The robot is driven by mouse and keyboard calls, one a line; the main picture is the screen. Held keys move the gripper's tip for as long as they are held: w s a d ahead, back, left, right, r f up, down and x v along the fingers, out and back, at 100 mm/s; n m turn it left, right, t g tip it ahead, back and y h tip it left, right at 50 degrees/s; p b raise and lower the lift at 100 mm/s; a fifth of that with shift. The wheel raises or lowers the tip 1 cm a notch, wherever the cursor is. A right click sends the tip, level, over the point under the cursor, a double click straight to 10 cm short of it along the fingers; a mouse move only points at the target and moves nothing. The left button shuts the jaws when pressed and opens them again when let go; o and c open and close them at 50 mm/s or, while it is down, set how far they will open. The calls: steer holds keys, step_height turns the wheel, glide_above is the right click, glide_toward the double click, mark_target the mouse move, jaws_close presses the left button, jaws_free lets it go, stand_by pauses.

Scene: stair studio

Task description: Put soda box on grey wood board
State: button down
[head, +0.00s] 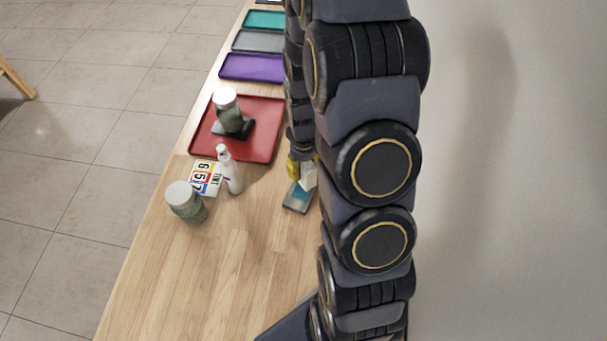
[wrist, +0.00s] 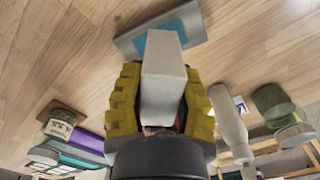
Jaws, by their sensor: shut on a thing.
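My gripper (head: 301,167) is shut on a pale, whitish box, taken as the soda box (head: 309,176), at the right side of the table beside my arm. In the wrist view the yellow fingers (wrist: 160,110) press on both sides of the box (wrist: 163,75). A flat grey piece with a blue patch, perhaps the grey wood board (head: 296,207), lies just below the box in the head view. It also shows beyond the box in the wrist view (wrist: 127,42). Whether the box touches it, I cannot tell.
A white bottle (head: 230,172), a jar (head: 185,203) and a numbered card (head: 204,177) stand left of my gripper. A red tray (head: 262,124) holds another jar (head: 229,108) on a dark board. Purple (head: 252,68), grey and teal trays lie farther back. The front table is clear.

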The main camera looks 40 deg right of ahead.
mark_target(303, 176)
steer(key=shift+f, duration=1.65)
steer(key=shift+f, duration=0.1)
steer(key=c, duration=0.8)
jaws_free()
steer(key=shift+c, duration=0.2)
